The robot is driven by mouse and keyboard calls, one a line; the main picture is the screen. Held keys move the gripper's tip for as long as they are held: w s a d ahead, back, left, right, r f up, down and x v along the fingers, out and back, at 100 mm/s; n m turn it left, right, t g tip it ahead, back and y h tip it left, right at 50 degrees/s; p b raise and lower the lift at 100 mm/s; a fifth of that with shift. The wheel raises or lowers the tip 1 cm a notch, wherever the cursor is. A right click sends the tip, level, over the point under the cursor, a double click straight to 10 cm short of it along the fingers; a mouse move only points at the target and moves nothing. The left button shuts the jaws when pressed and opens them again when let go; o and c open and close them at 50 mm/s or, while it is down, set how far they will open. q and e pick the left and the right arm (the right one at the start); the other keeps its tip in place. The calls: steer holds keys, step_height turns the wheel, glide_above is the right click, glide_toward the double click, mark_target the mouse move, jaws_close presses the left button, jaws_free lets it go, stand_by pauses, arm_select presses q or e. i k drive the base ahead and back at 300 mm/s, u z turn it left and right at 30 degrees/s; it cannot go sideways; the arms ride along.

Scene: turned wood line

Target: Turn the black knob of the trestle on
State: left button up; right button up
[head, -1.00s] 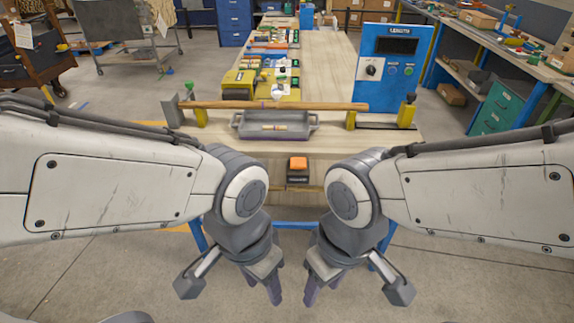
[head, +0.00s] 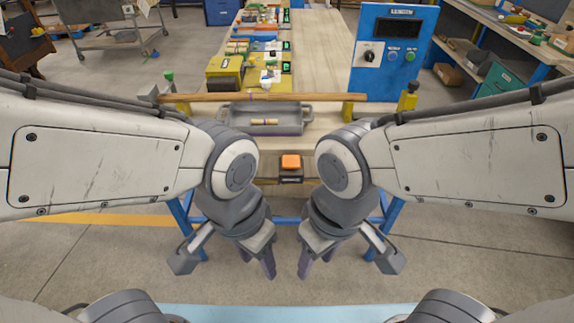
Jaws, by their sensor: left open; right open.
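A black knob (head: 413,87) tops the yellow right-hand trestle post (head: 406,103) on the bench. A green knob (head: 169,77) stands at the left-hand post. A long wooden rod (head: 230,97) lies across between the posts. My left gripper (head: 256,262) is open and empty, pointing down in front of the bench's front edge. My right gripper (head: 317,262) is open and empty beside it, also pointing down, well below and left of the black knob. Neither gripper touches anything.
A blue panel (head: 390,88) with a black dial (head: 369,57) stands behind the black knob. A grey tray (head: 290,127) with a short turned piece sits behind an orange button (head: 291,161). Yellow and green boxes line the bench's left back. Floor shows around my arms.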

mark_target(368, 56)
steer(key=z, duration=0.2)
steer(key=i, duration=1.05)
steer(key=z, duration=0.4)
